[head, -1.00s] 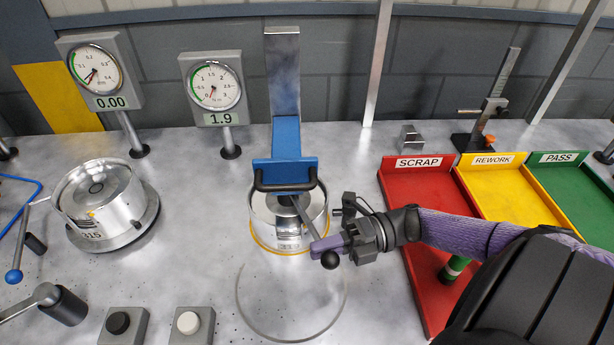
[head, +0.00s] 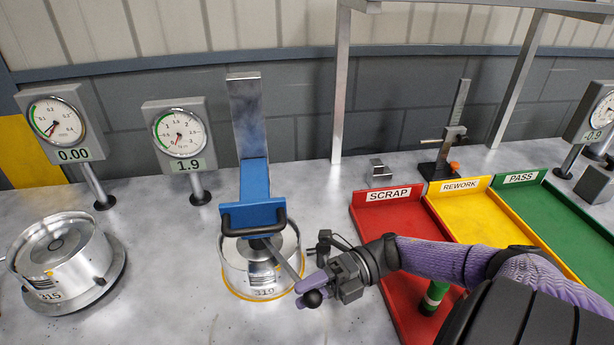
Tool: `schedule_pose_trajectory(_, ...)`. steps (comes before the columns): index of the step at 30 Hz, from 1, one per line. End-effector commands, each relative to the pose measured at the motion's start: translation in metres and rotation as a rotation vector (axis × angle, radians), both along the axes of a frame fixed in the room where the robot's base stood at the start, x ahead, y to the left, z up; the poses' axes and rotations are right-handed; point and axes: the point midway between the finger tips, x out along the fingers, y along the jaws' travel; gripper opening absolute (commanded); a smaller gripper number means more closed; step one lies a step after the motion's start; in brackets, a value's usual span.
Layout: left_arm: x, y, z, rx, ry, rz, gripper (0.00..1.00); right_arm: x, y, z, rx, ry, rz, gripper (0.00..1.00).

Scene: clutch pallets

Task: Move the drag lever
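The drag lever (head: 284,264) is a thin metal rod with a black ball knob (head: 312,298) at its near right end. It runs from the middle of the silver clutch drum (head: 252,272) marked 319, under a blue press arm (head: 254,190) with a black handle (head: 253,217). The fingers partly hide the rod there. My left gripper is not in view.
A dial (head: 178,132) behind the drum reads 1.9; another dial (head: 60,125) reads 0.00. Drum 315 (head: 62,258) stands at left. Red scrap (head: 376,222), yellow rework (head: 490,216) and green pass (head: 560,208) trays lie at right. A height gauge (head: 446,140) stands behind them.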

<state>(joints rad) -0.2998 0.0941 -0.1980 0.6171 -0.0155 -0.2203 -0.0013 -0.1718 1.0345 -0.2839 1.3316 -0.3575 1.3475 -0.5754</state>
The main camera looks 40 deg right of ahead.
Motion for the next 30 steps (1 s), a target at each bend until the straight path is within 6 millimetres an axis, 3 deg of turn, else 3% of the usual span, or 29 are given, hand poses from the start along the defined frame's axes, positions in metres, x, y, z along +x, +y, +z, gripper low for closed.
schedule_pose_trajectory(5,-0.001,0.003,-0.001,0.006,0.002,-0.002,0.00,-0.001,-0.005,0.000,-0.001,-0.002,-0.003,0.51)
schedule_pose_trajectory(12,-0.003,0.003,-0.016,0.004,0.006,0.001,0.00,-0.021,-0.059,-0.002,-0.004,0.001,-0.007,0.51)
schedule_pose_trajectory(18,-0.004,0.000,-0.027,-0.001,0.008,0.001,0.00,-0.033,-0.090,0.000,-0.001,-0.001,-0.004,0.51)
schedule_pose_trajectory(30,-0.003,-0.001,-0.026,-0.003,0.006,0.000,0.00,-0.035,-0.095,0.003,0.000,-0.003,-0.003,0.51)
